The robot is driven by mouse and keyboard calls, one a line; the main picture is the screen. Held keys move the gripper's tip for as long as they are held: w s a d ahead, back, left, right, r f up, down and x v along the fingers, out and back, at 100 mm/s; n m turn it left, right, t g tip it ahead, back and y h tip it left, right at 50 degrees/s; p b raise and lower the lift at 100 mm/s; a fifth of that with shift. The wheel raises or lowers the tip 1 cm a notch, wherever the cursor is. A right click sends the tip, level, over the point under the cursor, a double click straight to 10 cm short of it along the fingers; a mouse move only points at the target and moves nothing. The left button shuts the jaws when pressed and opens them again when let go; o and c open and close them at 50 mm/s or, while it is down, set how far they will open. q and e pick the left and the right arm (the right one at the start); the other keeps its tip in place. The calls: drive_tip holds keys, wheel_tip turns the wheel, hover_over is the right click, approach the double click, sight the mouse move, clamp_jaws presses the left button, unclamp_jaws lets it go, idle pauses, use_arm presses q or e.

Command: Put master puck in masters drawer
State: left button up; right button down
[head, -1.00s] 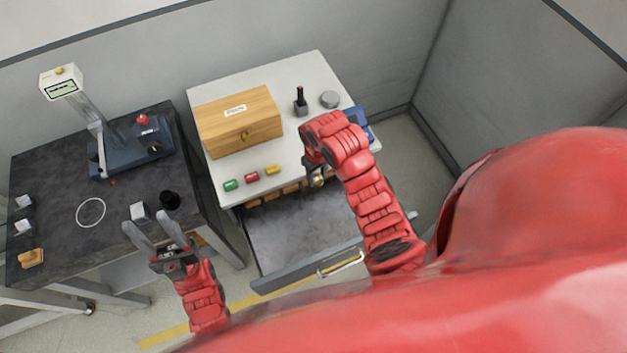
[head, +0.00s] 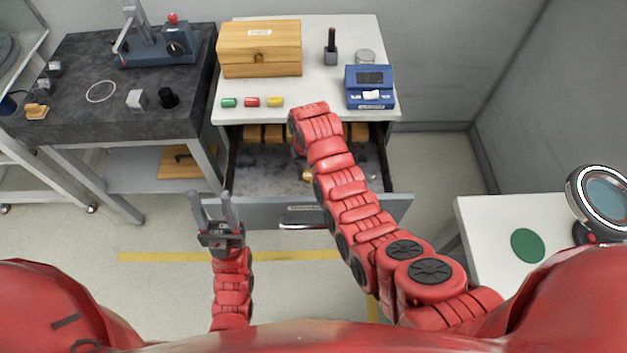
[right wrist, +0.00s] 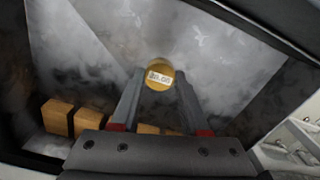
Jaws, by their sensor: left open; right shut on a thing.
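The master puck (right wrist: 159,74) is a small brass-gold disc with a white number label, held between the fingertips of my right gripper (right wrist: 160,88). In the head view the puck (head: 307,175) shows as a small gold spot beside my right arm, which hides most of that gripper. The masters drawer (head: 375,211) is pulled out under the white bench. The puck is over its grey floor; I cannot tell whether it touches. Wooden blocks (right wrist: 57,117) stand along the drawer's back. My left gripper (head: 209,196) is open and empty, left of the drawer front.
The white bench (head: 305,112) holds a wooden box (head: 259,50), green, red and yellow pieces, and a blue device (head: 369,88). A dark table (head: 80,75) stands left. A white table (head: 478,225) with a green disc (head: 528,245) is at right. Floor before the drawer is clear.

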sight(308, 174)
wheel_tip(308, 174, down, 3)
drive_tip(key=shift+w+a+f+p, duration=0.1)
drive_tip(key=shift+w+p, duration=0.05)
drive_tip(key=shift+p, duration=0.15)
drive_tip(key=shift+f, duration=2)
drive_tip(key=shift+f, duration=0.1)
drive_tip(key=shift+c, duration=2)
unclamp_jaws()
